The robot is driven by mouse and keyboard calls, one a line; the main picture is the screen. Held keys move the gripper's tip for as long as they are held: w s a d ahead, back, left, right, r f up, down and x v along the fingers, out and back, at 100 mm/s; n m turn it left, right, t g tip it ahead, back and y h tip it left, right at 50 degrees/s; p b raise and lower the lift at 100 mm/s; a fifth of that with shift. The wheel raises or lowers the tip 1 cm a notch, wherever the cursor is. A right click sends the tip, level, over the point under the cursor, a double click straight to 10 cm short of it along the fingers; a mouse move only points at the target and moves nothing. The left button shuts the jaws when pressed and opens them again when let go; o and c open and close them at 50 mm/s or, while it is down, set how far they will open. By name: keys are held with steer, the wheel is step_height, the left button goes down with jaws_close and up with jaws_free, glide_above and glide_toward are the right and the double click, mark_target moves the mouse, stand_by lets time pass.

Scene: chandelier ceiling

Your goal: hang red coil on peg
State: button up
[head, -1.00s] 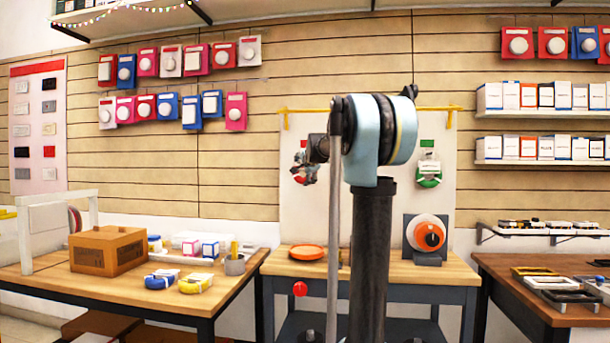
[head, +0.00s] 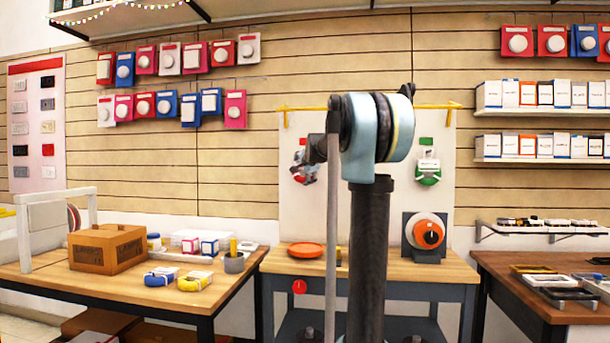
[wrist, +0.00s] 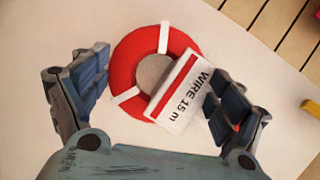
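The red coil (wrist: 125,69) has white bands and a white label (wrist: 185,98) reading WIRE 15 m. It lies face-on before the white board (wrist: 185,22), with a grey round centre; I cannot tell whether that is a peg end. My gripper (wrist: 157,85) is open, one finger on each side of the coil, close to its left edge and the label. In the head view my gripper (head: 303,168) is at the board's left side and partly hides the coil. A green coil (head: 428,173) hangs under a green marker on the right of the board.
Below the board is a workbench (head: 455,270) with an orange dish (head: 305,250) and a grey stand with an orange-and-black dial (head: 427,236). The left table (head: 120,295) holds a cardboard box (head: 105,249) and blue and yellow coils. A yellow rail (head: 435,107) runs along the board's top.

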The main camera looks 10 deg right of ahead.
stand_by(0.5)
steer(key=shift+a+v, duration=0.25)
steer(key=shift+v, duration=3.65)
steer(key=s+f+n+g, duration=0.4)
steer(key=s+f, duration=1.2)
steer(key=s+f+n+g, duration=0.4)
steer(key=s+f+n, duration=0.1)
steer(key=s+f, duration=1.1)
steer(key=s+f+n+g+h, duration=0.1)
steer(key=s+f+n+g, duration=0.2)
steer(key=s+f, duration=1.3)
steer(key=shift+s+d+n+g, duration=0.25)
steer(key=shift+s+n+g, duration=0.15)
steer(key=shift+s+n, duration=0.65)
steer(key=shift+w, duration=0.1)
steer(key=shift+w+f, duration=0.15)
steer(key=shift+w, duration=0.3)
